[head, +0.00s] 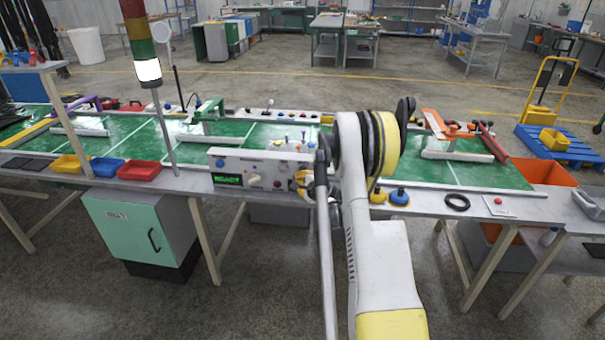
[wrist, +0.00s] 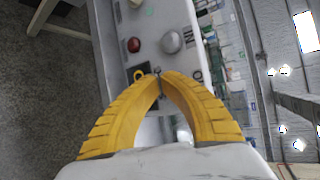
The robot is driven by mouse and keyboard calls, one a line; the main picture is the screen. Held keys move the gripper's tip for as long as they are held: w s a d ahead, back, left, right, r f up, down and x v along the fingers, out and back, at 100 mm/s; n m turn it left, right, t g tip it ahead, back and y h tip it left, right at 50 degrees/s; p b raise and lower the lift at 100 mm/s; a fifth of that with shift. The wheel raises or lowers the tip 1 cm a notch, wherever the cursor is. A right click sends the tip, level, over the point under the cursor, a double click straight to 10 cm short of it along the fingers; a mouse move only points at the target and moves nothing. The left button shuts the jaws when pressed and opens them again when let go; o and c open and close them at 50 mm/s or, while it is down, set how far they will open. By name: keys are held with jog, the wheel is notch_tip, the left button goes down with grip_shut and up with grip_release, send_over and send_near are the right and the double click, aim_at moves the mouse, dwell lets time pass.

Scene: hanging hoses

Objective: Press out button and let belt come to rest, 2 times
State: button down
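The control box (head: 262,160) stands at the front edge of the green belt (head: 130,133). Its front has a lit green READY display (head: 227,180), a pale knob (head: 254,181) and a blue button (head: 220,163). My gripper (head: 303,181) is at the right end of this front. In the wrist view, my gripper's yellow fingers (wrist: 159,75) curve together, tips nearly meeting, with nothing clearly held. Just beyond them are a red button (wrist: 133,45), a round grey knob (wrist: 171,42) and a yellow-ringed part (wrist: 140,74). Lettering is only partly readable; I cannot tell which button is out, or whether the tips touch the panel.
A signal tower (head: 148,72) with a lit white section stands left of the box. Red (head: 139,171), blue (head: 106,168) and yellow trays (head: 70,164) lie along the front edge. A blue-topped yellow button (head: 399,196) and a black ring (head: 457,202) lie right of my arm.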

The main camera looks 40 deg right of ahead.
jog(key=shift+w+d, duration=0.3)
jog(key=shift+w+d+b, duration=0.3)
jog(key=shift+d+b, duration=0.05)
jog(key=shift+d, duration=0.05)
dwell(0.9)
dwell(0.3)
jog(key=shift+s+a+b, duration=0.35)
jog(key=shift+s+a, duration=0.25)
jog(key=shift+a, duration=0.2)
jog(key=shift+s+a+b, duration=0.7)
jog(key=shift+s+a, duration=0.9)
jog(key=shift+a, duration=0.2)
dwell(0.8)
